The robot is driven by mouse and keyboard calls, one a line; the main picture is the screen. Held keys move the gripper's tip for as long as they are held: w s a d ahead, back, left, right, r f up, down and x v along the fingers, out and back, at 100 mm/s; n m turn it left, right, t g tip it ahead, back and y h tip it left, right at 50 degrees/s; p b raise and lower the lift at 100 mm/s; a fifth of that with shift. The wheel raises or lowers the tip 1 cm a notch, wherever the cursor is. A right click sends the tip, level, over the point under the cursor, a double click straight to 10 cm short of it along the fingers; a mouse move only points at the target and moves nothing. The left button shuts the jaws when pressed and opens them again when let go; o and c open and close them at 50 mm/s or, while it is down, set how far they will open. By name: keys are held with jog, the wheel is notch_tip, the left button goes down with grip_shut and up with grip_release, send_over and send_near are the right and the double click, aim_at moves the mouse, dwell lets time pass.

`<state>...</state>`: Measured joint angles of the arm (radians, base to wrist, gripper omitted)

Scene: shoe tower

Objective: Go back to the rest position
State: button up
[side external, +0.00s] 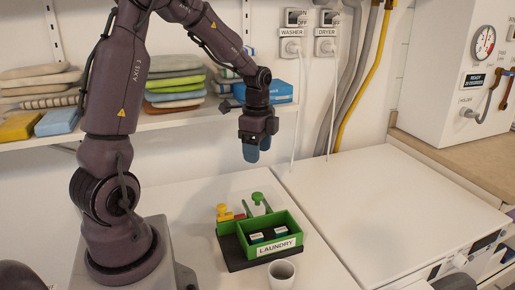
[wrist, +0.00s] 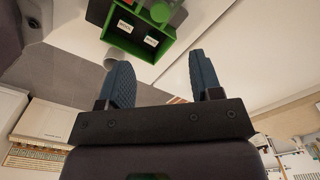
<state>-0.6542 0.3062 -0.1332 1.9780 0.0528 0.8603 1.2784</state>
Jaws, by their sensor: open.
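My gripper (side external: 257,149) hangs in the air above the white worktop, over and behind the green laundry box, with nothing touching it. In the wrist view its two blue fingers (wrist: 156,80) stand apart with nothing between them. The green laundry box (side external: 296,233) sits on a dark base on the worktop and holds small dark blocks with white labels. The box also shows at the top of the wrist view (wrist: 113,38).
A white cup (side external: 281,273) stands in front of the box. Folded cloths (side external: 175,82) lie on a wall shelf (side external: 165,122) behind my arm. A blue box (side external: 278,91) is on the shelf near my wrist. The white top (side external: 385,205) at right is clear.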

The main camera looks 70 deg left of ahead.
jog(key=s+d+r+n+t, duration=0.2)
jog(key=s+d+r+n, duration=0.2)
jog(key=d, duration=0.5)
jog(key=s+d+r+n+t, duration=0.3)
jog(key=s+d+r+n, duration=0.2)
jog(key=s+d+r, duration=0.2)
jog(key=shift+s+d+r+t, duration=0.2)
jog(key=shift+d+r+t, duration=0.1)
jog(key=shift+d+r, duration=0.8)
